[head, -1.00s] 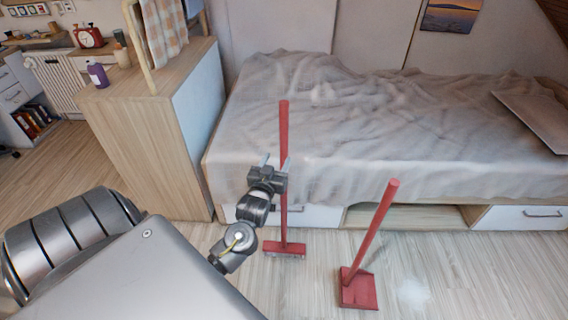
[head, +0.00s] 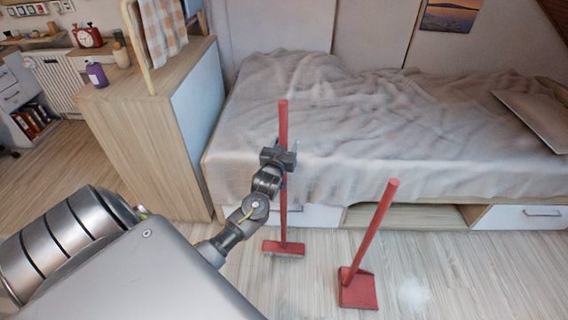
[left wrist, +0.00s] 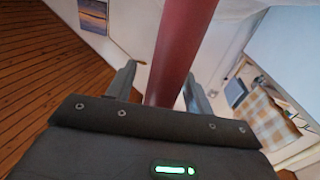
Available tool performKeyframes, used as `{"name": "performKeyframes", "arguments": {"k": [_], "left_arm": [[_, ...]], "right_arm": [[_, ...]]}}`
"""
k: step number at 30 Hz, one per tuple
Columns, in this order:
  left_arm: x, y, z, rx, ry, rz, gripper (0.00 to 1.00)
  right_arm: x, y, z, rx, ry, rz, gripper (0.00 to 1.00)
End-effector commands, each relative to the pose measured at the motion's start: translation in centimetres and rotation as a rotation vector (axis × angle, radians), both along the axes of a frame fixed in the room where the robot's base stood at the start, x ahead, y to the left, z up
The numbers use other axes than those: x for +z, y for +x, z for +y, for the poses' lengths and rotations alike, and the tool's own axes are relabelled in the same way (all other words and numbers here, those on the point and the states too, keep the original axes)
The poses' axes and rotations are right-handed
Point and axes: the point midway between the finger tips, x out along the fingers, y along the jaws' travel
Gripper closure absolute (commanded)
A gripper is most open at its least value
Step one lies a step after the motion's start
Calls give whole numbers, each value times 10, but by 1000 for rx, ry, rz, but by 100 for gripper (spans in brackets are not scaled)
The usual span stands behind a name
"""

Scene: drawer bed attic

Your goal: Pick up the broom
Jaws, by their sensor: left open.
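The red broom (head: 283,225) stands upright in front of the bed, its wide head with bristles on the floor. My left gripper (head: 281,148) is at the upper half of the broom's handle. In the left wrist view the red handle (left wrist: 180,50) passes between the two open fingers (left wrist: 158,88), with a gap visible on the left side. Part of the handle is hidden behind the gripper in the head view. My right gripper is not in view.
A red dustpan (head: 358,290) with a long tilted handle stands on the floor to the right, near a pale dust patch (head: 412,295). The bed (head: 400,150) with drawers is behind the broom. A wooden cabinet (head: 150,140) stands at left.

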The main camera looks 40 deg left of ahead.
Motion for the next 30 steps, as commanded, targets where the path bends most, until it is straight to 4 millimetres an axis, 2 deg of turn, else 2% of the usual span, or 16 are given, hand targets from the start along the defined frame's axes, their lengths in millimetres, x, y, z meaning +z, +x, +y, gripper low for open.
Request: {"name": "performKeyframes", "arguments": {"k": [4,15,23,30], "left_arm": [[0,0,0,0,0,0,49],[2,0,0,-1,0,-3,96],[2,0,0,-1,0,-3,96],[16,0,0,0,0,-5,96]], "right_arm": [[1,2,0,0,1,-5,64],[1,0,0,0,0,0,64],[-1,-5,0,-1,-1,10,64],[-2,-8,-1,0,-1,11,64]]}}
